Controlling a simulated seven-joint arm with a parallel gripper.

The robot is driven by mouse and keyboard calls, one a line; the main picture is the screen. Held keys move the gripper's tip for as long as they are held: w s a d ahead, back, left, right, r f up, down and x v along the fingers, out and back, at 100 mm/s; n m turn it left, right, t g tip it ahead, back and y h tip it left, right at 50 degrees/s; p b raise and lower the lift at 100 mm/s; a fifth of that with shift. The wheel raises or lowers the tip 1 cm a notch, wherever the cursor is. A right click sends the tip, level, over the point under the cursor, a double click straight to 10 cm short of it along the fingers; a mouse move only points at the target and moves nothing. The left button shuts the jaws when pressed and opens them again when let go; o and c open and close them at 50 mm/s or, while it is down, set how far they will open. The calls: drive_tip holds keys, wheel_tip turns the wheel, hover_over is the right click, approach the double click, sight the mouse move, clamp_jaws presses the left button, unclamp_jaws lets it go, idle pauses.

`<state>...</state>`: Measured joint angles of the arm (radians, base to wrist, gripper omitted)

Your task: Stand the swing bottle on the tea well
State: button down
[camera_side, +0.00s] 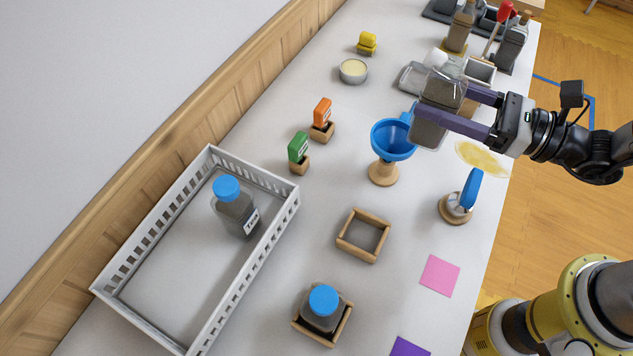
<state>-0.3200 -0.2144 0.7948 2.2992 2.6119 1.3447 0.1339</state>
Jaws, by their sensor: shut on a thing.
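My gripper (443,106), with purple fingers, is shut on a grey see-through bottle (432,127) with a white top, which looks like the swing bottle. The bottle is tilted and seems raised above the table, just right of a blue funnel (392,139). An empty square wooden well (363,236) lies mid-table, below and left of my gripper. Another wooden well (342,329) near the bottom holds a blue-capped jar (323,306). I cannot read a label that tells which is the tea well.
A white slatted crate (284,197) at left holds a labelled blue-capped bottle (236,214). Green (299,147) and orange (322,112) tags stand behind the wells. A blue-topped item (470,188), a yellow spill (482,159) and a pink square (439,275) lie on the right.

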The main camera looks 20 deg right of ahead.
drive_tip(key=s+a+n+g+y, duration=0.4)
drive_tip(key=s+a, duration=0.4)
drive_tip(key=s, duration=0.5)
drive_tip(key=shift+g+h, duration=0.4)
drive_tip(key=shift+g, duration=0.1)
drive_tip(key=shift+w+a+f, duration=1.3)
drive_tip(key=shift+a+f, duration=0.6)
drive_tip(key=shift+f, duration=1.1)
drive_tip(key=shift+w+a+f, duration=1.3)
drive_tip(key=shift+a+f, duration=0.55)
drive_tip(key=shift+f, duration=1.2)
drive_tip(key=shift+w+a+f, duration=1.3)
drive_tip(key=shift+a+f, duration=0.6)
drive_tip(key=shift+f, duration=1.1)
drive_tip(key=shift+f, duration=0.1)
unclamp_jaws()
drive_tip(key=shift+f, duration=0.1)
